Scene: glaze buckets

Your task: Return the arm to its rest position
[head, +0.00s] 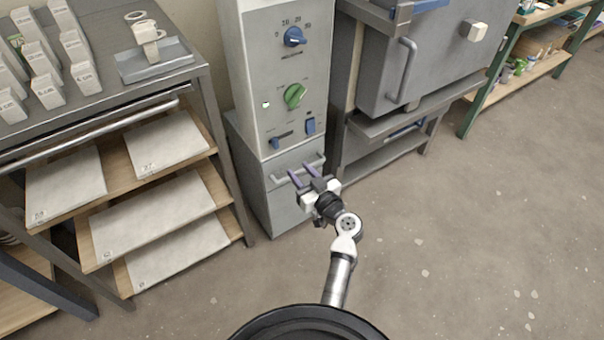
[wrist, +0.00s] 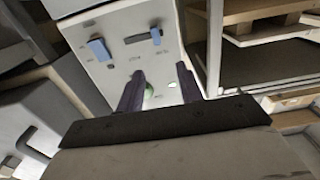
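My gripper (head: 302,175) is stretched out from my base, in front of the grey control cabinet (head: 262,85). Its two purple fingers point at the cabinet's lower part and stand apart with nothing between them. In the wrist view my gripper (wrist: 160,82) also shows both fingers spread, with the cabinet's pale panel behind them. The head view does not clearly show whether the fingertips touch the drawer handle (head: 298,171) or are just in front of it.
The cabinet has a blue knob (head: 294,37), a green knob (head: 295,95) and blue switches. A kiln (head: 400,60) stands to the right, and a rack with pale boards (head: 150,215) to the left. The concrete floor (head: 480,240) at right is clear.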

